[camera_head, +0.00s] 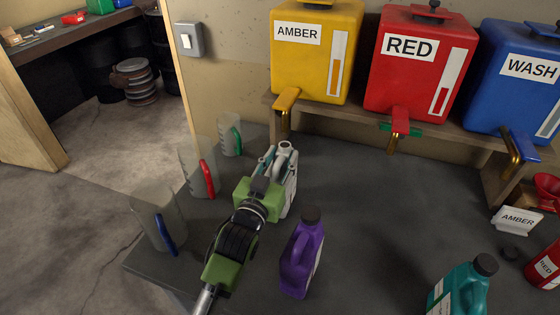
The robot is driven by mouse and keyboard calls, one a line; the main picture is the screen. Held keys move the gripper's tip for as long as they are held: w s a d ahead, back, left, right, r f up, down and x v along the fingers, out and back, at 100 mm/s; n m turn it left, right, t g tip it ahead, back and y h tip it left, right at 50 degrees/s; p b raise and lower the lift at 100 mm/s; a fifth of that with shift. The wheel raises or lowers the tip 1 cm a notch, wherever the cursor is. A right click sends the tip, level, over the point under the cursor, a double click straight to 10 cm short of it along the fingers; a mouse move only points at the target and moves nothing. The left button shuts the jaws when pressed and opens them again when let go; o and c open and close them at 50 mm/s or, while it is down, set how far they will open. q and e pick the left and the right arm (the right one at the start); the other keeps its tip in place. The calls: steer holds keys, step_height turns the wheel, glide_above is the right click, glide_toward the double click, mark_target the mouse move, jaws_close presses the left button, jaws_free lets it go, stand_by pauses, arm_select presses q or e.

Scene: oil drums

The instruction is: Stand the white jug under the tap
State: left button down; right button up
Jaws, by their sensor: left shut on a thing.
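My left gripper (277,158) reaches over the dark bench, in front of the yellow drum. It is shut on a pale, whitish thing (291,193), apparently the white jug, mostly hidden behind the gripper. Three taps stick out from the drums: a yellow-handled tap (287,100) on the AMBER drum, a red-handled tap (400,121) on the RED drum and a blue-handled tap (520,146) on the WASH drum. The gripper is in front of and below the yellow tap; whether the jug is under its spout I cannot tell. My right gripper is not in view.
Clear jugs with green (230,136), red (198,168) and blue (158,220) handles line the bench's left side. A purple bottle (301,255) stands near my arm. A teal bottle (462,288) and AMBER sign (517,221) are at right. The bench middle is free.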

arm_select(q)
steer(key=shift+r, duration=0.1)
steer(key=shift+s+a, duration=0.1)
steer(key=shift+s, duration=0.2)
steer(key=r+b+v, duration=0.3)
steer(key=b+v, duration=0.1)
steer(key=v, duration=1.3)
steer(key=p+x, duration=0.4)
steer(key=x, duration=1.3)
steer(key=shift+w, duration=0.35)
step_height(320, 180, down, 3)
steer(key=shift+r+p, duration=0.15)
steer(key=shift+p, duration=0.35)
steer(key=shift+f, duration=0.55)
